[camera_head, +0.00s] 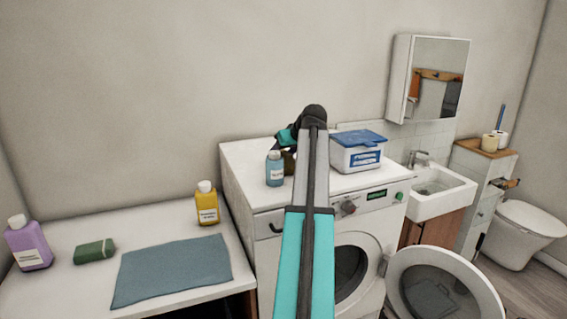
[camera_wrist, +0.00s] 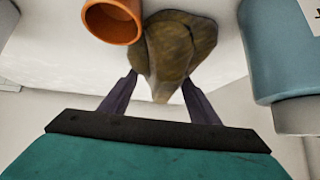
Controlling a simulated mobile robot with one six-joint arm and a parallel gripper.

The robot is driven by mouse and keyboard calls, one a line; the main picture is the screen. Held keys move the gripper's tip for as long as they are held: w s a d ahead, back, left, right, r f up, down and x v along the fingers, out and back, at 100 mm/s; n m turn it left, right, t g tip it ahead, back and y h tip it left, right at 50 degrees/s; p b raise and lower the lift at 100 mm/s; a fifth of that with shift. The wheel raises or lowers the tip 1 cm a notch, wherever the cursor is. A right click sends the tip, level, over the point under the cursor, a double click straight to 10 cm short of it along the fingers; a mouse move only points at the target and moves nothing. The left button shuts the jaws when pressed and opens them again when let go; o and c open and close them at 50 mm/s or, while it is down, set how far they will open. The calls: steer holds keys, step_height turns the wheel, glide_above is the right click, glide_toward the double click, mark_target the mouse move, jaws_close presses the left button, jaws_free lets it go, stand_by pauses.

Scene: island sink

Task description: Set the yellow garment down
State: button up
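The yellow garment (camera_wrist: 178,42) is an olive-yellow crumpled bundle in the wrist view, with its narrow end between my fingers. My gripper (camera_wrist: 160,78) has a fingertip against each side of it and appears shut on it. In the head view a small part of the garment (camera_head: 289,164) shows low over the washing machine top (camera_head: 335,184), just left of my arm. My gripper (camera_head: 284,146) is mostly hidden behind my arm there. I cannot tell whether the garment touches the machine top.
A blue bottle (camera_head: 275,170) stands close left of the garment. An orange cup (camera_wrist: 112,20) is beside the garment in the wrist view. A white box with a blue lid (camera_head: 358,152) stands right of my arm. The machine's round door (camera_head: 398,285) is open.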

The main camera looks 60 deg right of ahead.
steer(key=shift+c, duration=0.9)
steer(key=shift+r, duration=0.1)
steer(key=shift+r, duration=0.15)
steer(key=shift+c, duration=1.3)
steer(key=shift+r+b, duration=1.2)
steer(key=shift+r, duration=3.6)
